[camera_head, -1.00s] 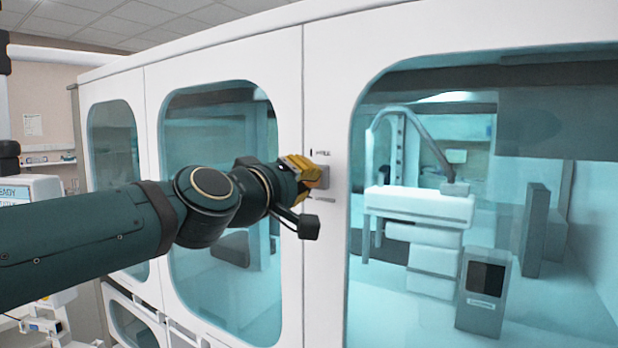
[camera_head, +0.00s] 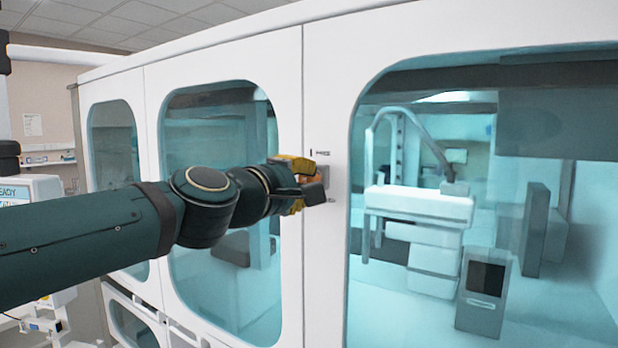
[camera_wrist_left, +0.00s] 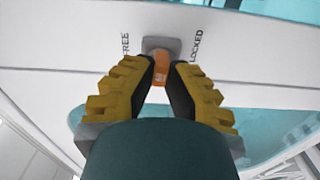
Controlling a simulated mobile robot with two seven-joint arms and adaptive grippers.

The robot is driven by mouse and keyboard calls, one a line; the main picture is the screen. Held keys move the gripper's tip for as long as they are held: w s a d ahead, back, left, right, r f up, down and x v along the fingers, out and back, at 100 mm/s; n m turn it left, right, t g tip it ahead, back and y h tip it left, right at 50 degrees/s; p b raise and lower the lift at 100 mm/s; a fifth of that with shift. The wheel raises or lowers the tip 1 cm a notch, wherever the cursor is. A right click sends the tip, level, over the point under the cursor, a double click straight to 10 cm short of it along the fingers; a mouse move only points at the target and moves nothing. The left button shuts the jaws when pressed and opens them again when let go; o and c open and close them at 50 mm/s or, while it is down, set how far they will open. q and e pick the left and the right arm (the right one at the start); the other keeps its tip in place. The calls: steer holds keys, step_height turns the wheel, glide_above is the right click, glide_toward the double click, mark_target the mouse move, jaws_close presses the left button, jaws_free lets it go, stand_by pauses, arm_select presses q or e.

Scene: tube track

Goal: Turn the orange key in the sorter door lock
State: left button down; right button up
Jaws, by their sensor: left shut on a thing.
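The orange key (camera_wrist_left: 161,68) shows in the left wrist view between the yellow-padded fingers of my left gripper (camera_wrist_left: 158,82), which is shut on it. The key is at the grey lock plate (camera_wrist_left: 162,44) on the white sorter door frame. The marking FREE (camera_wrist_left: 126,43) stands to the left of the plate and LOCKED (camera_wrist_left: 197,46) to the right. In the head view my left gripper (camera_head: 314,182) is at the lock plate (camera_head: 323,178), and its fingers and wrist hide the key. My right gripper is not in view.
The white cabinet's doors have large teal windows (camera_head: 222,270). Behind the right window (camera_head: 560,300) stand a white machine (camera_head: 420,202) and a grey box. A white device (camera_head: 30,188) stands at the far left, beyond my arm.

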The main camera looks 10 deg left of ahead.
arm_select(q)
steer(key=c, duration=1)
jaws_free()
steer(key=v, duration=1.2)
steer(key=w+f+m+g+y+b, duration=0.1)
steer(key=w+f, duration=0.2)
steer(key=f, duration=0.4)
steer(key=w+d+f+g+b, duration=0.15)
steer(key=w+f, duration=0.25)
steer(key=f, duration=0.4)
steer(key=w+f+m+g+y, duration=0.1)
steer(key=w+f+g, duration=0.15)
steer(key=f, duration=0.45)
step_height(320, 180, down, 23)
steer(key=w+m+g+b, duration=0.2)
steer(key=m+g+b, duration=0.1)
steer(key=s+d+f+m+g+b, duration=0.1)
steer(key=s+d+f+m+g, duration=0.1)
steer(key=s+f, duration=0.4)
steer(key=s+d+f+m+g+b, duration=0.1)
steer(key=s+f, duration=0.5)
steer(key=f, duration=1)
steer(key=s+d+f+m+g+b, duration=0.2)
steer(key=s+f, duration=0.4)
steer(key=f, duration=0.6)
steer(key=shift+s+d+m+g+b, duration=0.35)
steer(key=shift+m+g, duration=0.35)
steer(key=shift+g, duration=0.3)
